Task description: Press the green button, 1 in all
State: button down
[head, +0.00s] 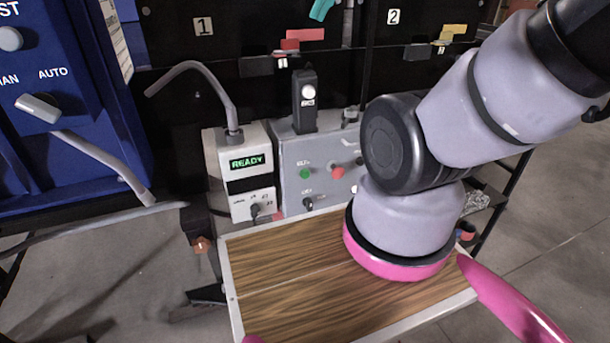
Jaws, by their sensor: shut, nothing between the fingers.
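The green button (305,174) is a small round knob on the left part of the sloping grey control panel (290,190), behind the wooden table. A small label above it is too blurred to read. It shows clear of my arm, which covers the right part of the panel. My gripper does not show.
A red button (337,172) sits right of the green one. A black selector (307,203) is below. A white box (237,180) reading READY stands left of the panel. A blue cabinet (70,100) stands at left.

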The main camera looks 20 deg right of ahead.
aim_at(304, 173)
jog(key=k, duration=0.65)
jog(key=j+z, duration=0.1)
jog(key=z, duration=1.55)
jog(key=j, duration=0.3)
jog(key=k+j, duration=0.15)
jog(key=j, duration=0.2)
